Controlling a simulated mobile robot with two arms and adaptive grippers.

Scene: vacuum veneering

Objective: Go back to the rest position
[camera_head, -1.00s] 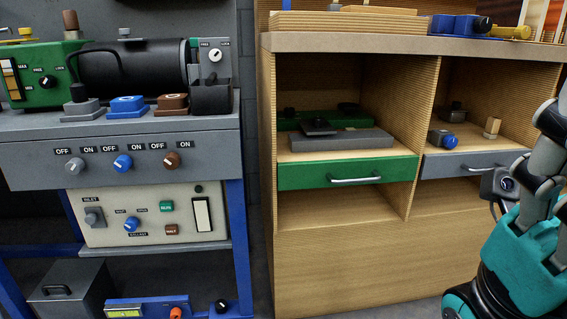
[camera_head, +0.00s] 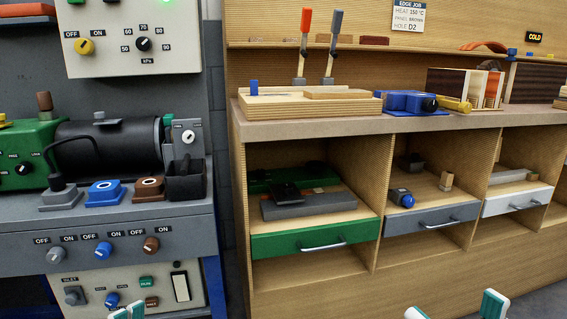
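My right gripper (camera_head: 455,309) shows at the bottom edge as two white and teal fingertips set well apart, with nothing visible between them. My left gripper (camera_head: 128,312) shows at the bottom left as small white and teal tips close together; most of it is cut off, so its opening is unclear. Both are low in the picture, in front of the cabinet and the machine bench. The arms themselves are out of view.
A wooden cabinet has a green drawer (camera_head: 315,238), a grey drawer (camera_head: 430,219) and a white drawer (camera_head: 517,201). Its worktop (camera_head: 400,123) carries a wooden board stack (camera_head: 310,104) and a blue tool (camera_head: 407,101). A grey bench (camera_head: 120,224) with a black cylinder (camera_head: 105,146) stands left.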

